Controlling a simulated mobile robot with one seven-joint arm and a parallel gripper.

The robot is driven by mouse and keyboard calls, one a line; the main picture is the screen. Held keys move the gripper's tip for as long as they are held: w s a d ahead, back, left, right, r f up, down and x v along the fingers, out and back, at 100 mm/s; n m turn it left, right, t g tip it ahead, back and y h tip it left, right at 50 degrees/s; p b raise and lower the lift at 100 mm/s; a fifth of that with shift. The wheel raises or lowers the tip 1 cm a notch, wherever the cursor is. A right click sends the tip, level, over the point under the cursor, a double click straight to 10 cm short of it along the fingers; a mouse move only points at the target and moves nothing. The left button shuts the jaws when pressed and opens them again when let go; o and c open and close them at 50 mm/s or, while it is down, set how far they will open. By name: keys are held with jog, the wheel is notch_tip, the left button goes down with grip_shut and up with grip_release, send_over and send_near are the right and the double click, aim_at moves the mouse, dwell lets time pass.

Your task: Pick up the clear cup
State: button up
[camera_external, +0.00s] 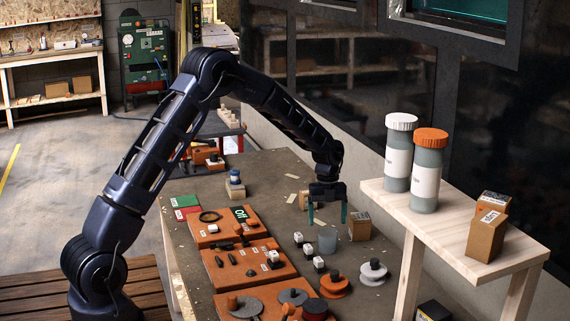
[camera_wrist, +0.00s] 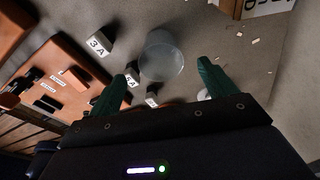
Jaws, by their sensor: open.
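The clear cup (camera_external: 327,239) is a greyish translucent cup standing upright on the workbench, just below my gripper in the external view. In the wrist view the clear cup (camera_wrist: 162,56) lies ahead of my fingers, roughly between their lines. My gripper (camera_external: 327,214) points down over the bench with its green fingers apart. In the wrist view my gripper (camera_wrist: 166,74) is open and empty, with the cup slightly beyond the fingertips. I cannot tell the exact height of the fingertips against the cup rim.
Small labelled blocks (camera_wrist: 99,44) stand close to the cup on its left. A cardboard box (camera_external: 359,226) stands just right of it. Orange trays (camera_external: 250,265) with parts lie to the left. A raised wooden shelf (camera_external: 455,228) with jars and boxes stands at right.

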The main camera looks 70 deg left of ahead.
aim_at(327, 240)
jog(key=f, duration=0.2)
jog(key=d+f, duration=0.1)
jog(key=f, duration=0.5)
jog(key=shift+s+d, duration=0.2)
jog(key=shift+d, duration=0.1)
jog(key=shift+c, duration=0.3)
jog(key=c, duration=1)
